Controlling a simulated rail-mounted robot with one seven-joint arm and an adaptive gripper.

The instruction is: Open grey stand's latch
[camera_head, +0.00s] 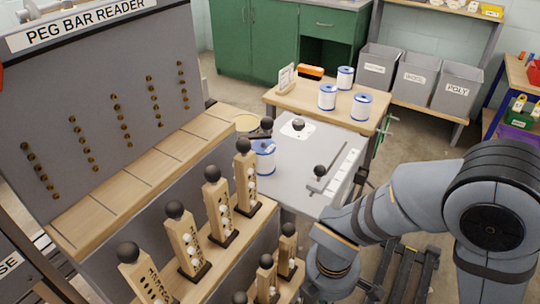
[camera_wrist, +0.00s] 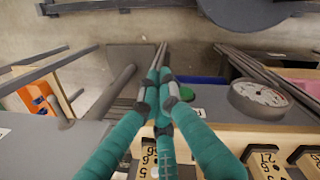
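A grey stand (camera_head: 283,181) with a flat top is in the middle of the head view. A grey lever with a black ball knob (camera_head: 319,171) lies on its top near the right side, and I take it as the latch. A second black knob (camera_head: 298,124) sits on a white patch further back. My gripper (camera_wrist: 159,74) has teal-wrapped fingers that converge in the wrist view. Their tips lie together with nothing seen between them. In the head view, my arm bends down right of the stand and the gripper is not visible. The latch cannot be made out in the wrist view.
A blue-and-white spool (camera_head: 264,158) stands at the stand's left edge. Black-knobbed wooden pegs (camera_head: 246,178) stand in front, left of it. The peg bar reader (camera_head: 105,95) fills the left. A wooden table (camera_head: 285,95) with several spools is behind.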

